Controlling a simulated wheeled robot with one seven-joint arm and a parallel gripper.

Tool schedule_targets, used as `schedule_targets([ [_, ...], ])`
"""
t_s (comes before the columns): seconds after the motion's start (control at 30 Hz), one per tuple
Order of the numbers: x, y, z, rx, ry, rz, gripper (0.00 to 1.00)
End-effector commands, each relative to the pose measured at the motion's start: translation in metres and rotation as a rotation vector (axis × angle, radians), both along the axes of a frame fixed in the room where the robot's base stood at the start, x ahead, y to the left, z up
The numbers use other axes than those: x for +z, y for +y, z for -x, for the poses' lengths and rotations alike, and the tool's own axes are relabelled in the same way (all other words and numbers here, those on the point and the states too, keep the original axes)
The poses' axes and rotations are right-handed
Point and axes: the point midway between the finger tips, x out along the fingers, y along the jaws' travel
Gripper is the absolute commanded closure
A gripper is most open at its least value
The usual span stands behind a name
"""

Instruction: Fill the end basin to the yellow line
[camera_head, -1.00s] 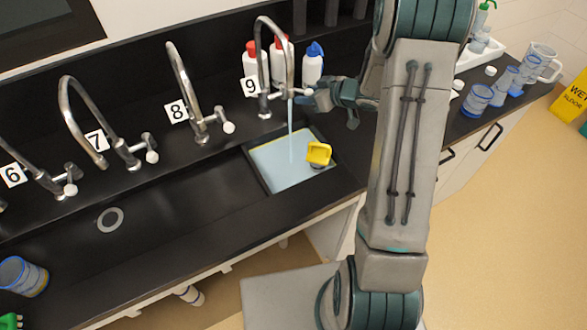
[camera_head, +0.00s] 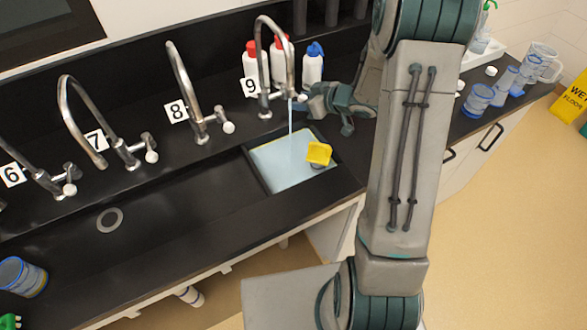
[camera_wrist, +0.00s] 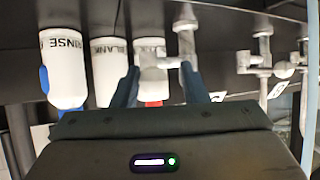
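The end basin (camera_head: 262,180) at the right end of the counter holds pale blue water (camera_head: 285,165). A thin stream (camera_head: 290,120) falls into it from tap 9 (camera_head: 259,60). A thin yellow edge shows at the basin's far side; I cannot tell how the water stands against it. A yellow square-topped object (camera_head: 318,153) sits at the basin's right side. My gripper (camera_head: 306,97) is beside tap 9's white-ended handle (camera_head: 302,98). In the wrist view its fingers (camera_wrist: 160,88) are apart, with the handle (camera_wrist: 155,61) near or between them; contact is unclear.
Bottles with red and blue caps stand behind tap 9, one blue-capped (camera_head: 313,63). Tap 8 (camera_head: 185,85) and tap 7 (camera_head: 75,115) stand to the left over a dark trough with a drain (camera_head: 109,219). Blue-marked cups (camera_head: 479,98) stand on the right counter.

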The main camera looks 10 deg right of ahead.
Motion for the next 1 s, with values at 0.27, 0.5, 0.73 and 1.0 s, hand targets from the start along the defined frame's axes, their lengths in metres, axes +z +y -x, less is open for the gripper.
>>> schedule_targets([
  [0.27,0.000,0.014,0.009,0.000,0.000,0.000,0.60],
  [0.5,0.001,0.010,0.006,0.000,0.001,-0.001,0.60],
  [0.73,0.014,-0.003,0.019,-0.001,0.000,0.001,0.60],
  [1.0,0.031,-0.021,0.040,-0.001,0.000,0.000,0.60],
])
